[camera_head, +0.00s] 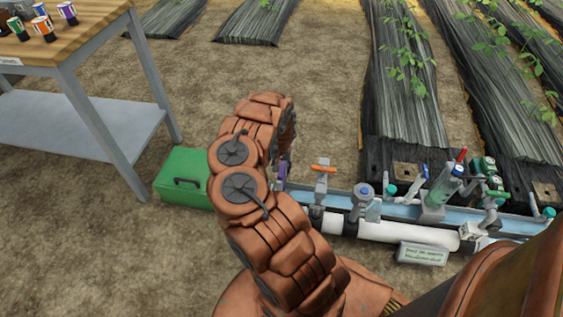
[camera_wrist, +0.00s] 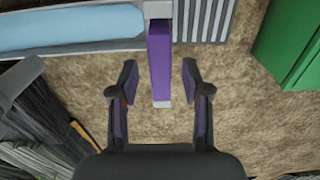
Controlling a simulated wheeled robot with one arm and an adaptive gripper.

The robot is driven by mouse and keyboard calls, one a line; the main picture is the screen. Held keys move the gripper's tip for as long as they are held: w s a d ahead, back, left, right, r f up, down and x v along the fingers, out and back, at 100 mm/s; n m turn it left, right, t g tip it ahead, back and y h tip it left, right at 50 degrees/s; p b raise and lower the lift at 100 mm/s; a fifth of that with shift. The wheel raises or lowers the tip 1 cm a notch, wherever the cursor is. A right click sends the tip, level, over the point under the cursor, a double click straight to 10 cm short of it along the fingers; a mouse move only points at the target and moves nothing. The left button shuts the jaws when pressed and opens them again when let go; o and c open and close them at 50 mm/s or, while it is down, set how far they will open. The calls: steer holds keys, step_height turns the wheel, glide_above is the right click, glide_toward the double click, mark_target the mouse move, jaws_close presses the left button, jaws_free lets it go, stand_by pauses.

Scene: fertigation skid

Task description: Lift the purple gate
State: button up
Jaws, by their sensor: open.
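The purple gate (camera_wrist: 160,62) is a narrow purple bar with a pale end in the wrist view. It runs down from a grey mount (camera_wrist: 157,9) at the top edge. My gripper (camera_wrist: 159,80) is open, with one finger on each side of the gate. Gaps show between the gate and both fingers, and nothing is held. In the head view my arm hides the gripper and most of that spot. A small purple patch (camera_head: 281,172) shows just right of my arm there, and I cannot tell whether it is the gate or a finger.
A pipe skid with an orange-handled valve (camera_head: 323,169), a blue-topped fitting (camera_head: 364,191) and a white pipe (camera_head: 407,234) runs right. A green box (camera_head: 184,178) stands left of my arm. A table (camera_head: 101,37) with several small cups is at upper left. Planted beds lie behind.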

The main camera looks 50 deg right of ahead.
step_height(320, 180, up, 12)
stand_by(0.9)
steer(key=shift+f, duration=0.1)
stand_by(0.4)
